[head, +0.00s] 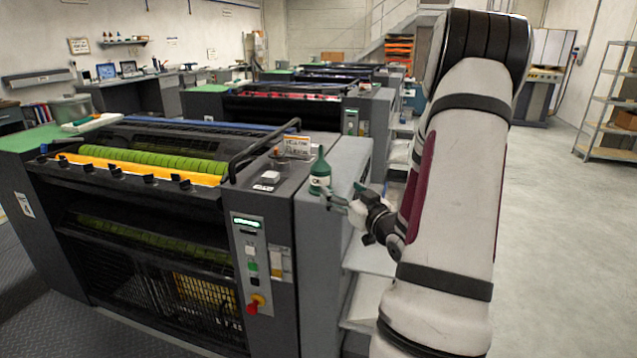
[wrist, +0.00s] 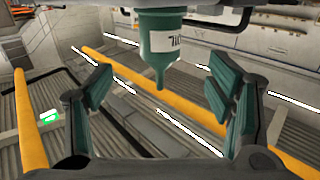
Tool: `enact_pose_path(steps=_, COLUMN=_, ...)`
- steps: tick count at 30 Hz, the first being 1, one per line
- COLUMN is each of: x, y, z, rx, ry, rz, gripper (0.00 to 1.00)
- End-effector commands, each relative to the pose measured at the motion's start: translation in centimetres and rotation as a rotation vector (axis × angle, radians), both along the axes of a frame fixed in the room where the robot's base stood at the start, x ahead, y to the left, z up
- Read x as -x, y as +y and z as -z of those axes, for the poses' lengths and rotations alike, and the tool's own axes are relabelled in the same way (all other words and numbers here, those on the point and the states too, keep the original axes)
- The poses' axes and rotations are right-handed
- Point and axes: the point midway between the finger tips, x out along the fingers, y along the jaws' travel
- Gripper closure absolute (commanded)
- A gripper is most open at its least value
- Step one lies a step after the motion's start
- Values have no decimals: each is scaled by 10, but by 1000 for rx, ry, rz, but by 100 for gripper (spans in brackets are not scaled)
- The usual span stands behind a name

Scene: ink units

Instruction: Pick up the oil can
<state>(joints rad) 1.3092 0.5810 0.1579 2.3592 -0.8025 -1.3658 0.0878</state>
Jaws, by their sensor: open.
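The oil can (head: 320,177) is a small green bottle with a narrow spout and a white label. It stands upright on the grey top of the near printing unit, close to its right edge. My gripper (head: 342,197) is just to the right of the can in the head view, with its jaws toward it. My gripper (wrist: 161,92) is open there, with one green-padded finger on each side and a gap around the spout.
The near printing unit (head: 272,189) has a control panel with buttons and a red knob (head: 256,303). A dark curved rail (head: 262,145) and a small sign (head: 298,146) stand left of the can. More units stand behind. Clear floor (head: 560,230) lies to the right.

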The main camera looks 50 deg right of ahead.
Motion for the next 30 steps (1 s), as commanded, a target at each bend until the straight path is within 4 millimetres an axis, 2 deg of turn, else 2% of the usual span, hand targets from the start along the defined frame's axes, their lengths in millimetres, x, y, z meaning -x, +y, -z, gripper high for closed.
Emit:
enact_pose_path(steps=3, x=-23, y=-9, z=0, rx=0, ry=-1, rz=-2, gripper=26)
enact_pose_path(steps=9, x=-53, y=-21, z=0, rx=0, ry=0, rz=-2, gripper=26)
enact_pose_path(steps=17, x=-69, y=-28, z=-1, rx=0, ry=0, rz=-1, gripper=26)
enact_pose_path(steps=25, x=-104, y=-42, z=-2, rx=0, ry=1, rz=-1, gripper=26)
enact_pose_path(steps=30, x=-111, y=-45, z=-2, rx=0, ry=1, rz=0, gripper=26)
